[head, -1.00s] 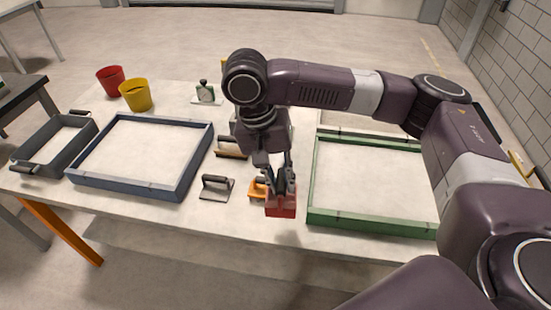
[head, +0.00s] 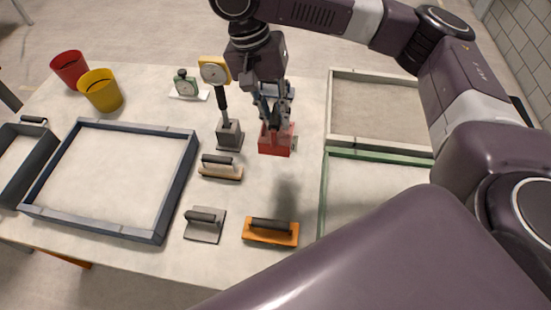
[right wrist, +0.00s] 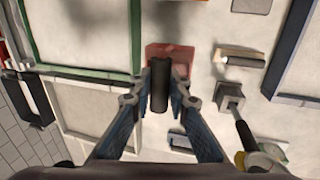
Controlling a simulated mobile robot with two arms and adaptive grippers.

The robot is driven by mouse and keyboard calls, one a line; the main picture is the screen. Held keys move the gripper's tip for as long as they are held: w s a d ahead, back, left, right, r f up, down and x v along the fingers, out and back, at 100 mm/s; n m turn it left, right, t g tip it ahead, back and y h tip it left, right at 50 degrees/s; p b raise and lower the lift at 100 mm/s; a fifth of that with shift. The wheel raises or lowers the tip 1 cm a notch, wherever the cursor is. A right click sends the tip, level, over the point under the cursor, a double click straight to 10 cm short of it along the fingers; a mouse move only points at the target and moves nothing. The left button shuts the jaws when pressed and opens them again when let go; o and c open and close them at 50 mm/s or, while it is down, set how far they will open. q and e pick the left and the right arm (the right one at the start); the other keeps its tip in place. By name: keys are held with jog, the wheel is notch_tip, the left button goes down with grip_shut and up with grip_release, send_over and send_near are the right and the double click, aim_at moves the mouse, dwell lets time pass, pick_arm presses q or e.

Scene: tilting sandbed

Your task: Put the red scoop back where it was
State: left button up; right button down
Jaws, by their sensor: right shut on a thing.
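The red scoop (head: 277,142) hangs from my right gripper (head: 272,105) over the middle of the table, between the yellow-headed gauge and the light-framed tray. In the right wrist view its black handle (right wrist: 160,88) lies between the two fingers, which are shut on it, and the red pan (right wrist: 168,58) shows beyond. A shadow on the table nearer the front suggests that the scoop is above the surface; its exact height I cannot tell. My left gripper is not in view.
The gauge (head: 215,72) stands in a dark block (head: 229,138) close left of the scoop. Nearer are a wooden float (head: 222,174), a grey trowel (head: 205,228) and an orange float (head: 271,235). Blue (head: 188,165) and green (head: 322,190) frames flank them. Table between scoop and orange float is clear.

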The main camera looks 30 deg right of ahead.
aim_at(276, 144)
jog(key=shift+s+a+f, duration=0.1)
jog(key=shift+f, duration=0.05)
jog(key=f, duration=0.2)
jog(key=s+f, duration=0.1)
jog(key=shift+s+a+b, duration=0.1)
jog(key=shift+a+b, duration=0.25)
jog(key=shift+a, duration=0.05)
jog(key=x, duration=0.4)
jog(key=shift+w+a, duration=0.2)
jog(key=shift+a, duration=0.05)
jog(key=f, duration=0.8)
jog(key=f+p, duration=0.1)
jog(key=f, duration=0.2)
jog(key=shift+w+d+f, duration=0.15)
jog(key=shift+w+f, duration=0.15)
jog(key=shift+f, duration=0.25)
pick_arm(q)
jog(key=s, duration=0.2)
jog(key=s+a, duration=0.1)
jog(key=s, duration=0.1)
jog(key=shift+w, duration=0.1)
